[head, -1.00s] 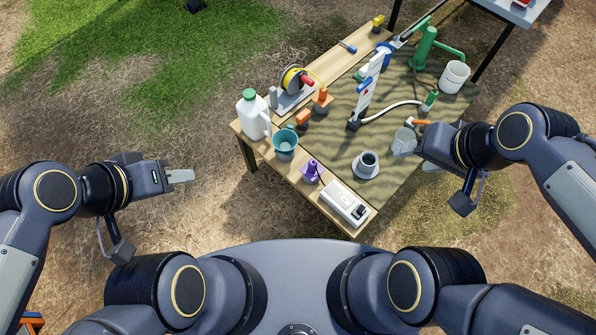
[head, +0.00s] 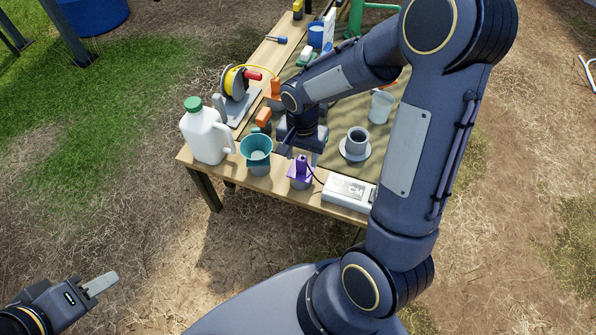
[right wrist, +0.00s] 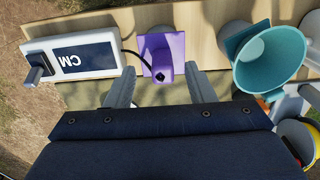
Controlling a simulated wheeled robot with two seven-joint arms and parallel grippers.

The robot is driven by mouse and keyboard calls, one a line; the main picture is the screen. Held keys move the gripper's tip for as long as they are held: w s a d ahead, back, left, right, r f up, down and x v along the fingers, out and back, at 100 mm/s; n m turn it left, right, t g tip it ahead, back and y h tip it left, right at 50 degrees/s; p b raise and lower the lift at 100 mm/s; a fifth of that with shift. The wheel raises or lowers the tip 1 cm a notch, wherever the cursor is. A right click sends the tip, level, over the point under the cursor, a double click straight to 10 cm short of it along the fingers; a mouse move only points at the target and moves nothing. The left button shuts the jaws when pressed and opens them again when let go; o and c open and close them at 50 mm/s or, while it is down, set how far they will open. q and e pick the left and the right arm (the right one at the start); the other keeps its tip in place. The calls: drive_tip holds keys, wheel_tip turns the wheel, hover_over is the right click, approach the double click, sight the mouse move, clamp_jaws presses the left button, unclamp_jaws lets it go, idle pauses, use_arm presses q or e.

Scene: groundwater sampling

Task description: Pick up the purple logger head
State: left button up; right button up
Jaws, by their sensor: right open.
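The purple logger head (head: 301,170) stands near the front edge of the wooden table, between a teal funnel cup and a white CM box. In the right wrist view the logger head (right wrist: 162,56) lies ahead of and between the fingers, with a dark cable at its left side. My right gripper (head: 303,160) is just behind and above it in the head view; the right wrist view shows its two fingers (right wrist: 156,88) apart and nothing held. My left gripper (head: 102,284) is at the lower left, away from the table; its finger gap is not clear.
The teal cup (head: 256,150) and white jug (head: 206,135) stand to the left. The white CM box (head: 346,191) is close on the right. A grey cup on a saucer (head: 355,145) and a clear beaker (head: 381,106) stand behind. Bare ground lies in front of the table.

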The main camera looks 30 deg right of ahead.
sight(302, 158)
drive_tip(key=f, duration=0.1)
drive_tip(key=f+b, duration=0.1)
drive_tip(key=f, duration=0.1)
drive_tip(key=f+b, duration=0.1)
drive_tip(key=f, duration=0.1)
drive_tip(key=shift+w+d, duration=0.2)
drive_tip(key=shift+w, duration=0.15)
clamp_jaws()
drive_tip(key=shift+r, duration=0.15)
